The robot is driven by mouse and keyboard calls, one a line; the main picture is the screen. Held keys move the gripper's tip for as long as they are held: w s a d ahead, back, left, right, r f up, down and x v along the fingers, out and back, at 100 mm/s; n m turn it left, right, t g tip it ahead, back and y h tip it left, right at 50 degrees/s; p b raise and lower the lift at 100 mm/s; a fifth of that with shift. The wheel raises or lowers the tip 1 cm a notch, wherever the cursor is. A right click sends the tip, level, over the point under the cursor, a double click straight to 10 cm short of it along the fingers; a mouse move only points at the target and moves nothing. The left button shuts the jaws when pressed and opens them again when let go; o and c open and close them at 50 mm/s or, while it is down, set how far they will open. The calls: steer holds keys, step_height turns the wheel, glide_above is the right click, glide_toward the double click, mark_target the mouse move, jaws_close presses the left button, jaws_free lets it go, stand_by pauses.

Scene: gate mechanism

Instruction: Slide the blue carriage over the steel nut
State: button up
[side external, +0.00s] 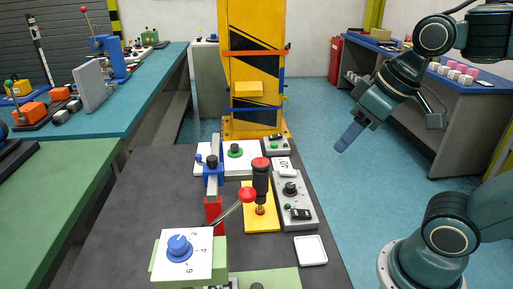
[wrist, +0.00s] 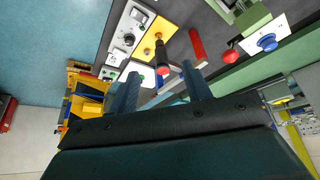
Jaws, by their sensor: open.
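The blue carriage (side external: 213,172) sits on a pale upright-edged rail (side external: 212,146) on the dark table in the side view. A blue knob (side external: 198,158) is at its left. A red block (side external: 213,212) is at the rail's near end, and it also shows in the wrist view (wrist: 198,45). I cannot make out the steel nut. My gripper (side external: 343,144) hangs in the air to the right of the table, apart from the carriage. In the wrist view its two fingers (wrist: 160,72) are spread with nothing held. The carriage is not clearly visible there, perhaps behind a finger.
A black-and-red handle on a yellow plate (side external: 260,212) stands right of the rail. A red-knobbed lever (side external: 247,195) leans near the red block. A grey control box (side external: 295,205) and a blue dial box (side external: 180,247) stand nearby. The table's left part is clear.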

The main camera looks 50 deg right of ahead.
steer(key=w+a+r+g, duration=0.1)
steer(key=w+r, duration=0.3)
steer(key=w, duration=0.5)
steer(key=n+g, duration=0.3)
steer(key=g, duration=0.1)
glide_above(212, 157)
step_height(212, 157, down, 5)
steer(key=shift+r, duration=0.15)
step_height(212, 157, down, 14)
steer(key=shift+r, duration=0.1)
steer(key=shift+c, duration=0.2)
jaws_close()
